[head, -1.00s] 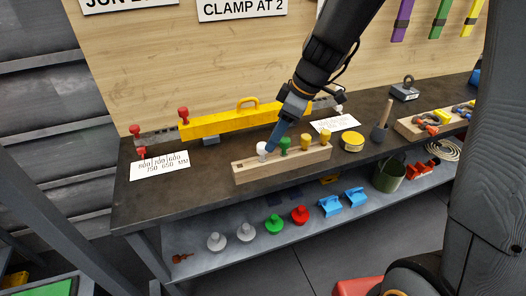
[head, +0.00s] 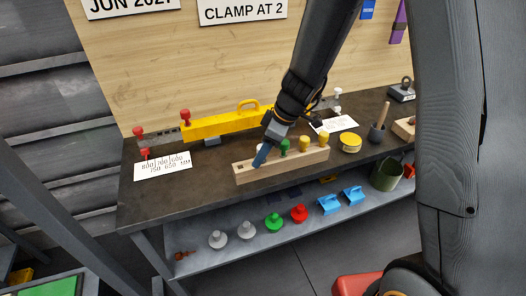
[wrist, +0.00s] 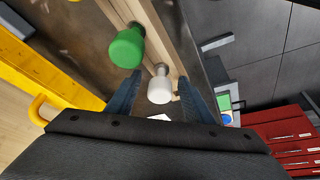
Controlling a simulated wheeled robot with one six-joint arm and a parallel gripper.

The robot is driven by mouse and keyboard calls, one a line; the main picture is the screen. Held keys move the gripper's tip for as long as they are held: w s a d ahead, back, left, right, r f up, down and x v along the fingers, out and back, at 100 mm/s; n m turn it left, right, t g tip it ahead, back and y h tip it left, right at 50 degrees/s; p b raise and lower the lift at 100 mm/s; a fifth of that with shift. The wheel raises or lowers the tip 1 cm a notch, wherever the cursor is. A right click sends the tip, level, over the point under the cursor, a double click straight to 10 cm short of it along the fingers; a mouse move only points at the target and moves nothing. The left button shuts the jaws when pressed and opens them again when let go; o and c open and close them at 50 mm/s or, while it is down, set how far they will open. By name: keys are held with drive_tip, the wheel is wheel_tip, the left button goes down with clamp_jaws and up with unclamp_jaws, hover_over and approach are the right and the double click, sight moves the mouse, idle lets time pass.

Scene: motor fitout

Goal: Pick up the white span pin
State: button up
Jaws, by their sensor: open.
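The white span pin (wrist: 160,90) stands in the wooden block (head: 291,167), next to a green pin (head: 285,146). In the wrist view its white head lies between my two open fingers, with no clear grip on it. In the head view my gripper (head: 260,158) is low over the left end of the block and hides most of the white pin. The green pin also shows in the wrist view (wrist: 127,47), beside my left finger.
Two yellow pins (head: 304,143) stand further right in the block. Behind is a yellow beam (head: 220,124) with a handle and red knobs. A white card (head: 163,165) lies left, a yellow tin (head: 350,142) right. The dark bench top is clear in front of the beam's left part.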

drive_tip(key=shift+c, duration=0.4)
drive_tip(key=c, duration=1.1)
drive_tip(key=shift+o, duration=0.2)
drive_tip(key=shift+r, duration=0.1)
drive_tip(key=shift+r+b, duration=0.95)
drive_tip(key=shift+r, duration=3.95)
